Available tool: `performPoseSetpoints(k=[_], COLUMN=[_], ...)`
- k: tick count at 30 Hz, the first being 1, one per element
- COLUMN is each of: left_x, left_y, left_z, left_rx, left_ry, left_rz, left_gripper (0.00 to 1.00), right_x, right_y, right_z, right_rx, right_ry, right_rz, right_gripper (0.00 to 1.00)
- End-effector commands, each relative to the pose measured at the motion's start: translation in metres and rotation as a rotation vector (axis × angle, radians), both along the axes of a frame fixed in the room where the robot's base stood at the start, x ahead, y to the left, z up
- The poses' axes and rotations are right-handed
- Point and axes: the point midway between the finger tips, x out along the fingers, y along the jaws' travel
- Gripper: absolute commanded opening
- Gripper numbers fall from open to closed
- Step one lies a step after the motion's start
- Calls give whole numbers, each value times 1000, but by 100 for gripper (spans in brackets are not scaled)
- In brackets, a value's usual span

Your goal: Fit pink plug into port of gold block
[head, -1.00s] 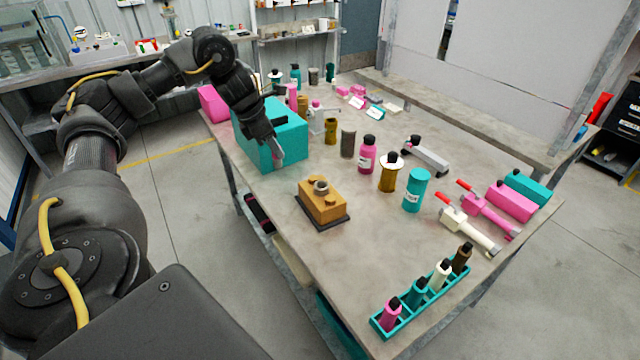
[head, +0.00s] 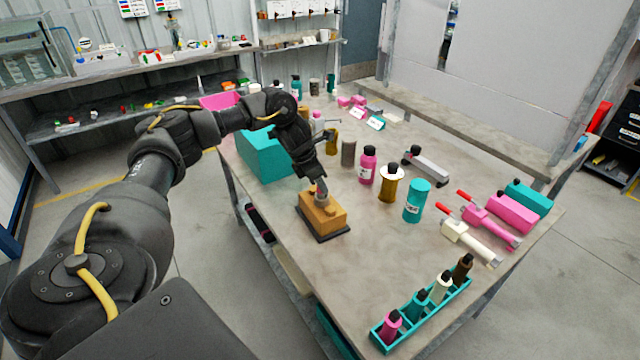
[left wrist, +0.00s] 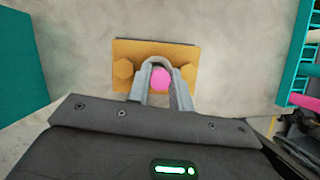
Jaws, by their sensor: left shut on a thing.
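The gold block (head: 327,213) sits on a dark base plate on the table. It also shows in the left wrist view (left wrist: 185,54), with a gold knob (left wrist: 123,69) on its left part. My left gripper (head: 321,190) is over the block, fingers pointing down. In the left wrist view my left gripper (left wrist: 161,85) is shut on the pink plug (left wrist: 160,78), whose round pink end shows between the fingers. The gripper hides the port, so I cannot tell whether the plug is in it or just above it. My right gripper is not in view.
A teal box (head: 262,153) stands left of the gripper. A pink bottle (head: 368,166), a gold bottle (head: 390,184) and a teal canister (head: 416,201) stand to the right. A teal rack (head: 420,318) with bottles is at the front. The table between block and rack is clear.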

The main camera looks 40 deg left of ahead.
Motion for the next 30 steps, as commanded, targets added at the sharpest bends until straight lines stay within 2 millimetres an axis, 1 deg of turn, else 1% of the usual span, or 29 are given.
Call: performPoseSetpoints(k=[1, 2, 5, 10, 11, 15, 25, 28, 30], left_x=[-1, -1, 0, 0, 0, 0, -1, -3, -6], left_y=[1, 1, 1, 1, 1, 1, 1, 3, 5], left_z=[-3, -7, -13, -14, -14, -14, -11, -2, 9], left_rx=[1, 1, 1, 1, 1, 1, 0, -1, -1], left_ry=[3, 3, 1, 0, 0, 0, -2, -4, -6], left_rz=[1, 1, 1, 0, 0, 0, 0, -1, 0], left_gripper=[0, 0, 0, 0, 24, 42, 43, 43, 43], right_x=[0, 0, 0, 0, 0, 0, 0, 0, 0], right_y=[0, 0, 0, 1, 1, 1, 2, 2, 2], right_z=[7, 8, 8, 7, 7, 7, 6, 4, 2], right_rx=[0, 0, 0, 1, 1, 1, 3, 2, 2], right_ry=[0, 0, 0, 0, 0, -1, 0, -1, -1], right_rz=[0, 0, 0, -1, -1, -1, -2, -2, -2], right_gripper=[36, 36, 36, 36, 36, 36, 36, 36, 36])
